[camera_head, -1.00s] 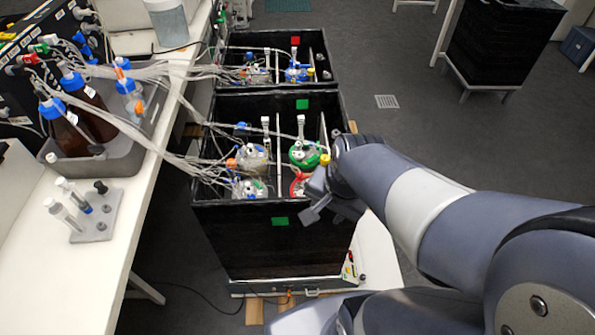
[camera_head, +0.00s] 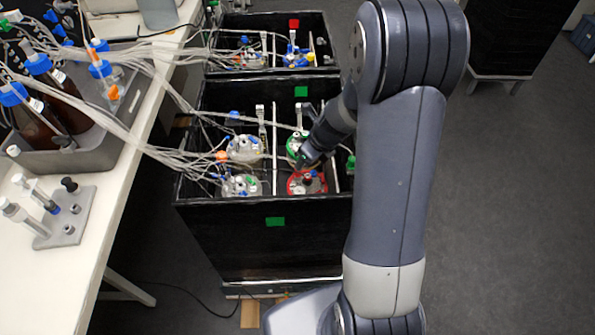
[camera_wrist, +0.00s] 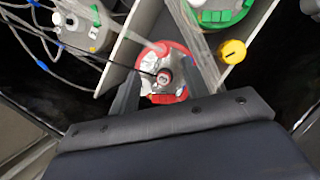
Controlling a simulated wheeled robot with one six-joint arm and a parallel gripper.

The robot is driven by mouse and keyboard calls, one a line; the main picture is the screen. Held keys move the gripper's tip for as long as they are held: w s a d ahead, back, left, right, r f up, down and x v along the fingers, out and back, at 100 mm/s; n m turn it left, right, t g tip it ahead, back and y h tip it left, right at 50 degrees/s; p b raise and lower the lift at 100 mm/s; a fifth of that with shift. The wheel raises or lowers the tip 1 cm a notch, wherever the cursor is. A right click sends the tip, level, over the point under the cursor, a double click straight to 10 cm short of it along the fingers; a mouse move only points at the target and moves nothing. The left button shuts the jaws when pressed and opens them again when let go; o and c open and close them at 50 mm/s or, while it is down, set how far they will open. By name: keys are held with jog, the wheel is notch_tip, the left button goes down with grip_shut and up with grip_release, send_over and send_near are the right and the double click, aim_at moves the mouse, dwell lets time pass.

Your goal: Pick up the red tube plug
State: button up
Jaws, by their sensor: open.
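The red-rimmed vessel (camera_head: 307,184) stands in the near right compartment of the front black box (camera_head: 270,240). It also shows in the wrist view (camera_wrist: 180,53). In the head view my gripper (camera_head: 310,162) is over the lid and partly hidden by my arm. Its height above the plug is unclear.
Two clear-lidded vessels (camera_head: 243,148) (camera_head: 240,186) with tubes stand left of a pale divider (camera_head: 274,150). A bench with a tube rack (camera_head: 72,225) is at the left.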

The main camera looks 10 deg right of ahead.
jog(key=b+x, duration=0.1)
jog(key=x, duration=0.8)
jog(key=shift+w, duration=0.1)
jog(key=shift+r, duration=0.1)
jog(key=shift+c, duration=0.4)
grip_shut()
